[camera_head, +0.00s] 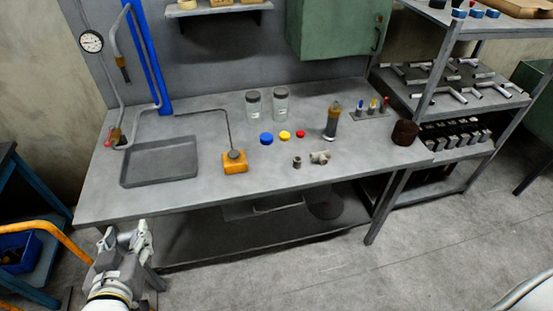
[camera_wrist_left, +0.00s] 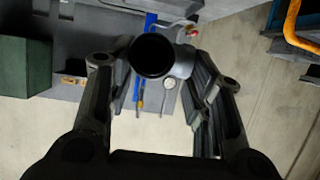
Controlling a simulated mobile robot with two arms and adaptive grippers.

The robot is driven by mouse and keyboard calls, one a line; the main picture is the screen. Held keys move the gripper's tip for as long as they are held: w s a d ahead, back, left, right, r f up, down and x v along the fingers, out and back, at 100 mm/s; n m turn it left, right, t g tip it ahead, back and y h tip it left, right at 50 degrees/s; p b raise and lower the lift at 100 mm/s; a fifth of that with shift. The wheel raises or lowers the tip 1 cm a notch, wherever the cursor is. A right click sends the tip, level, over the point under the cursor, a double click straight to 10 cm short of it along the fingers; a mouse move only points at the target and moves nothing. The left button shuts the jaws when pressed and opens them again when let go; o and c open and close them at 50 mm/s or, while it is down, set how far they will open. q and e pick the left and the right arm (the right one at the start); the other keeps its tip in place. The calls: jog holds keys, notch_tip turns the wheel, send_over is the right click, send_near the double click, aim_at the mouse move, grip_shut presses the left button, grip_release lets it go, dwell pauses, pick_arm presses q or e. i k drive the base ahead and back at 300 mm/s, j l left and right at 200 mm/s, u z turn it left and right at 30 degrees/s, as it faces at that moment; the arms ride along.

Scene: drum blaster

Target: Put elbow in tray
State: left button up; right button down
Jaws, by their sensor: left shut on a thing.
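My left gripper (camera_head: 127,236) is low at the left, in front of the bench's front edge. It is shut on the elbow (camera_head: 124,241), a light grey pipe fitting partly hidden by the fingers. In the left wrist view the elbow (camera_wrist_left: 182,63) sits between the fingers, with a round dark opening towards the camera. The tray (camera_head: 160,170) is a flat, dark grey, empty tray on the left of the bench, beyond the gripper and a little right of it. My right gripper is not seen.
The grey bench (camera_head: 210,199) is clear along its front left. An orange block (camera_head: 235,161) with a bent rod stands right of the tray. Pipe fittings (camera_head: 320,157), coloured caps (camera_head: 284,135) and jars (camera_head: 281,104) are further right. A blue pipe (camera_head: 147,55) rises behind the tray.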

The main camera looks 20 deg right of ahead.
aim_at(179, 161)
jog(key=i+l+u, duration=0.2)
jog(key=l, duration=0.7)
jog(key=i+l+u, duration=0.15)
jog(key=l, duration=0.75)
jog(key=l+u, duration=0.2)
jog(key=l, duration=0.75)
